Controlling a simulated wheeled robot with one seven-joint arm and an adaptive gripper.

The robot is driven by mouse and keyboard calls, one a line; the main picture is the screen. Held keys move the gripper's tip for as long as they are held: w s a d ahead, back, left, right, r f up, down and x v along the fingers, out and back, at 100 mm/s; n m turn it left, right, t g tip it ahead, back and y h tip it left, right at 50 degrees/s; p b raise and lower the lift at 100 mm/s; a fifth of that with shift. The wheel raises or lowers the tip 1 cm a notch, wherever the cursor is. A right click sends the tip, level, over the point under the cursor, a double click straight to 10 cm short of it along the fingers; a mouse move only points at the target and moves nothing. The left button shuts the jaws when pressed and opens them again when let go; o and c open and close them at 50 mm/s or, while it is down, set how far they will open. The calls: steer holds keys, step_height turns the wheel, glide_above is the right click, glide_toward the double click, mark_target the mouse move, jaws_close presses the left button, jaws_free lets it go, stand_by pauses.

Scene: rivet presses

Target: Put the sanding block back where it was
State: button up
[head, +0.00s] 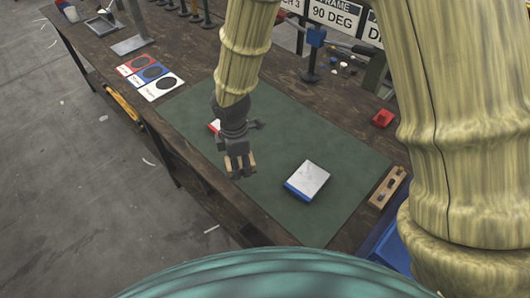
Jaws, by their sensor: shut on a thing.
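My gripper (240,172) points down over the green mat (328,140), near the mat's front left edge. It is shut on a small tan block (252,159), whose ends show at both sides of the dark fingers; the fingers hide the middle. I cannot tell for sure that this is the sanding block. A block with a pale grey top and a blue side (307,179) lies on the mat to the right of my gripper, apart from it. A red and white piece (213,126) is mostly hidden behind my wrist.
Red, blue and white cards with dark ovals (150,75) lie left of the mat on the brown bench (190,58). A wooden holder with holes (387,187) is at the mat's right edge. A red part (383,118) and signs (335,14) are farther back.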

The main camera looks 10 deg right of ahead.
steer(key=s+n, duration=0.1)
steer(key=n, duration=0.1)
steer(key=s+n, duration=0.1)
steer(key=n, duration=0.1)
steer(key=s+f+n+b, duration=0.1)
steer(key=shift+s+a+n, duration=0.25)
steer(key=shift+n, duration=0.15)
steer(key=p, duration=0.4)
glide_above(264, 152)
steer(key=shift+f, duration=0.75)
steer(key=shift+f+p, duration=0.8)
steer(key=shift+f, duration=0.95)
steer(key=shift+f, duration=0.15)
steer(key=o, duration=1.1)
step_height(264, 152, up, 12)
steer(key=b, duration=0.3)
